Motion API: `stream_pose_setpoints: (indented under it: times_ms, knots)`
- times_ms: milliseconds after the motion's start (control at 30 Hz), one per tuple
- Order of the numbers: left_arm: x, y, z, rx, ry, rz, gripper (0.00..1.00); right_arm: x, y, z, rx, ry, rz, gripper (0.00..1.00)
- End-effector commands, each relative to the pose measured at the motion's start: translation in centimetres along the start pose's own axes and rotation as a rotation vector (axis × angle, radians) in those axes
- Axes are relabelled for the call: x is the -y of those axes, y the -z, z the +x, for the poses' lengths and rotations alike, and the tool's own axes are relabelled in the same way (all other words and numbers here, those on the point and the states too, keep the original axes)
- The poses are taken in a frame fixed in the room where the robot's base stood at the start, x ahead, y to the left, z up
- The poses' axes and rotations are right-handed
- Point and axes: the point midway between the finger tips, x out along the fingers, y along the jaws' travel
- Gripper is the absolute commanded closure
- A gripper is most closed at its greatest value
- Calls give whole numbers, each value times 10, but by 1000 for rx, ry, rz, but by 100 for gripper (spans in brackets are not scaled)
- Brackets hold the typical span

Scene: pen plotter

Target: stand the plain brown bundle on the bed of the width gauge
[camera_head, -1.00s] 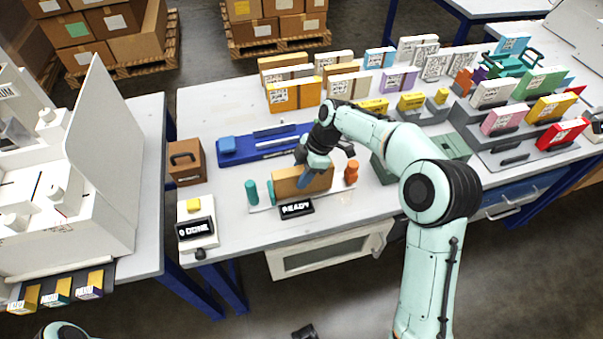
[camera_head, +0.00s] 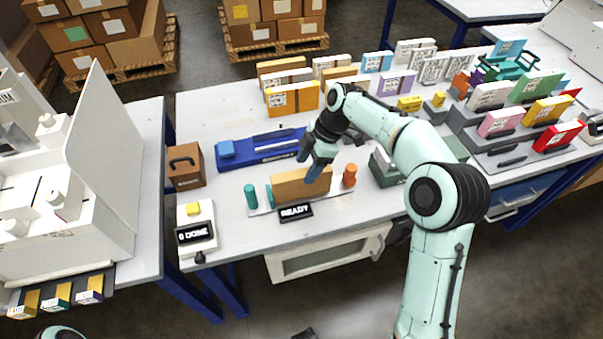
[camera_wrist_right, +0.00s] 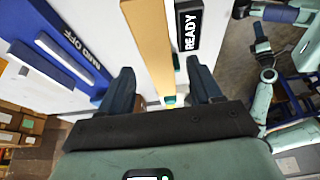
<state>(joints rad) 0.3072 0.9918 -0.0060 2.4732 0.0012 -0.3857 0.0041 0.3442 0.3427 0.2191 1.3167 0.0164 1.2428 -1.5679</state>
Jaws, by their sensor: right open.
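The plain brown bundle (camera_head: 290,190) stands on its long edge on the pale bed (camera_head: 333,201) of the width gauge. Teal posts (camera_head: 250,194) are at the bed's left end and an orange knob (camera_head: 350,173) at its right. The gauge's panel (camera_head: 295,211) reads READY. My right gripper (camera_head: 314,172) is open, just above the bundle's right half. In the right wrist view the bundle (camera_wrist_right: 148,40) lies ahead of the open right gripper (camera_wrist_right: 162,84), with a finger to each side and not gripped. My left gripper is not in view.
A blue fixture (camera_head: 235,153) lies behind the gauge. A brown box with a handle (camera_head: 185,165) and a counter reading 0 DONE (camera_head: 195,234) stand left. Rows of coloured packs (camera_head: 294,97) fill the back. Green-grey blocks (camera_head: 385,165) stand right of the gauge.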

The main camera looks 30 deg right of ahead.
Motion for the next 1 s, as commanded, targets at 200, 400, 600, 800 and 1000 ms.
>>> stream_pose_setpoints:
  times_ms: [200,400,600,800,1000]
  knots:
    - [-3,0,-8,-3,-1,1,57,-1,0,-46,1,-4,-1,36]
    - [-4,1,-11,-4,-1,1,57,0,0,-65,0,0,-1,36]
    - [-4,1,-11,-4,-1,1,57,0,0,-68,0,1,-1,36]
    - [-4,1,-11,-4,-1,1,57,0,0,-68,0,1,-1,36]
    - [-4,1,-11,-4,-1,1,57,0,0,-68,0,1,-1,36]
